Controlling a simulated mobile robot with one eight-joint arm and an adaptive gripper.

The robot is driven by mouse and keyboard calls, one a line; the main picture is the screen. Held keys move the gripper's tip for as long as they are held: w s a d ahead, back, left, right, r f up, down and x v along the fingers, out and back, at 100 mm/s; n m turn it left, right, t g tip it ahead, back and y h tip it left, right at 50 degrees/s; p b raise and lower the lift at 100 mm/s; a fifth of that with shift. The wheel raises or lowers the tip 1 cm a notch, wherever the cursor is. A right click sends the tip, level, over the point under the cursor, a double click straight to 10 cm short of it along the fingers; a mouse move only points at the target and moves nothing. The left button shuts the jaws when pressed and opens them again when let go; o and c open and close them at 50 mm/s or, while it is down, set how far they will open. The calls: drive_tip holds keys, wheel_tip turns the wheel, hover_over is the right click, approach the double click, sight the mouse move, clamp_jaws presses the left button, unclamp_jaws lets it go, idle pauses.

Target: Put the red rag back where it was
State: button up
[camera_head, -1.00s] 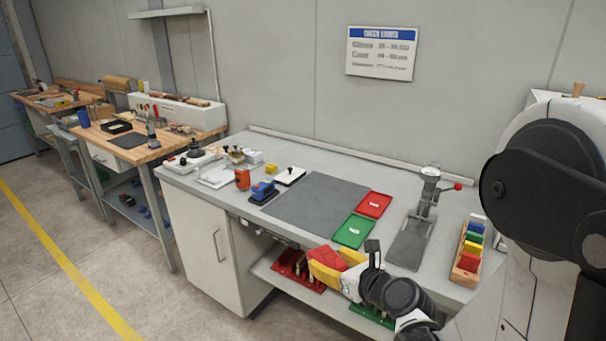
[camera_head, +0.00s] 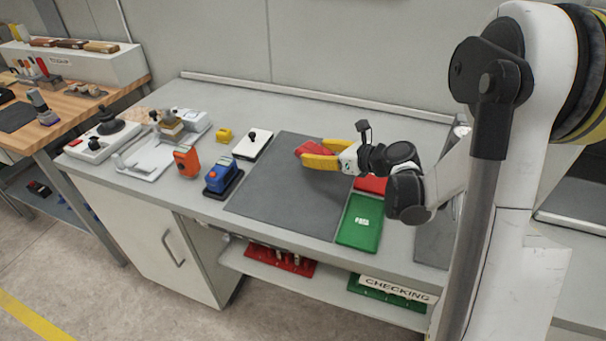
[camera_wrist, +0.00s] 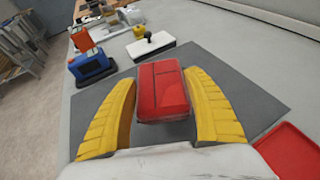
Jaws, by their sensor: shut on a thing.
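The red rag (camera_wrist: 162,90) is a folded red block between the two yellow fingers of my gripper (camera_wrist: 162,105) in the wrist view. In the head view, my gripper (camera_head: 318,153) is shut on the red rag (camera_head: 304,148), over the back right part of the dark grey mat (camera_head: 280,195). The fingers point left. The rag appears held above the mat, but its exact height is hard to tell. The wrist view shows the mat (camera_wrist: 230,85) around and beyond the rag.
A red tray (camera_head: 371,184) and a green tray (camera_head: 358,222) lie right of the mat. A white block with a black knob (camera_head: 252,145), a blue device (camera_head: 219,177) and an orange device (camera_head: 187,161) stand to its left. The mat's front left area is clear.

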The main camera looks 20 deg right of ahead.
sight(303, 176)
drive_tip(key=a, duration=0.1)
drive_tip(key=w+a+f, duration=0.1)
drive_tip(key=a+f+b, duration=0.1)
drive_tip(key=shift+w+a+f, duration=0.2)
drive_tip(key=shift+w+f, duration=0.05)
drive_tip(key=shift+w, duration=0.15)
wheel_tip(303, 176, down, 4)
drive_tip(key=shift+w+f+b, duration=0.1)
drive_tip(key=shift+w+b, duration=0.05)
drive_tip(key=shift+b, duration=1)
drive_tip(key=o, duration=1.4)
drive_tip(key=shift+c, duration=0.2)
